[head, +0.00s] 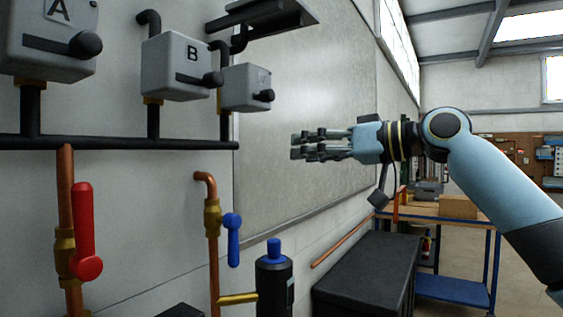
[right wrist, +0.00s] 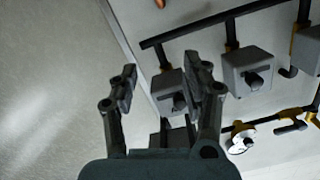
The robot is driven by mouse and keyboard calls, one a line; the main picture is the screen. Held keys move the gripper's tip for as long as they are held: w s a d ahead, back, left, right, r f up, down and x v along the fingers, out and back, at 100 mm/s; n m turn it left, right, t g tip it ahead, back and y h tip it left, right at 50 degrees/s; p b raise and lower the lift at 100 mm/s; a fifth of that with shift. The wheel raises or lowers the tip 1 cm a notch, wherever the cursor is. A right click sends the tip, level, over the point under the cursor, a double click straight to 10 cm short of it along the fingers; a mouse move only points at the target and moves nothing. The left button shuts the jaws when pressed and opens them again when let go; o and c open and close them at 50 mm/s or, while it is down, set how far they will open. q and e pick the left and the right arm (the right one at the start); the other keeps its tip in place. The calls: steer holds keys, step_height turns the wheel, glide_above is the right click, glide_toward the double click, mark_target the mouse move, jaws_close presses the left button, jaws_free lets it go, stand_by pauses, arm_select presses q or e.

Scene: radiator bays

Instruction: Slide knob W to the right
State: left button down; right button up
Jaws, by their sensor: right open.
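I can read no letter W on any box. Three grey boxes with black knobs hang on the wall in the head view: box A (head: 50,38), box B (head: 176,66) and a smaller third box (head: 238,90), its label too faint to read. The third box's knob (head: 264,96) sits at the right of its front. My right gripper (head: 303,146) is open and empty, to the right of this box and lower in the picture, apart from it. In the right wrist view, a grey box (right wrist: 163,88) with a black knob (right wrist: 179,102) shows between my open fingers (right wrist: 161,76). My left gripper is out of view.
A black pipe (head: 110,142) runs under the boxes. A red lever (head: 84,225), a blue lever (head: 233,238) and a blue-topped black cylinder (head: 274,275) are below. A black shelf (head: 265,16) juts out above. A dark cabinet (head: 365,275) stands below my right arm.

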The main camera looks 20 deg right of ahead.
steer(key=n+t, duration=0.1)
steer(key=n, duration=0.1)
glide_toward(273, 94)
steer(key=shift+y, duration=0.3)
steer(key=p+x, duration=0.4)
steer(key=x, duration=0.5)
steer(key=shift+w+a+f, duration=0.15)
steer(key=shift+w, duration=0.15)
steer(key=shift+w+a+f, duration=0.15)
steer(key=shift+w+a, duration=0.25)
steer(key=shift+w, duration=0.15)
jaws_close()
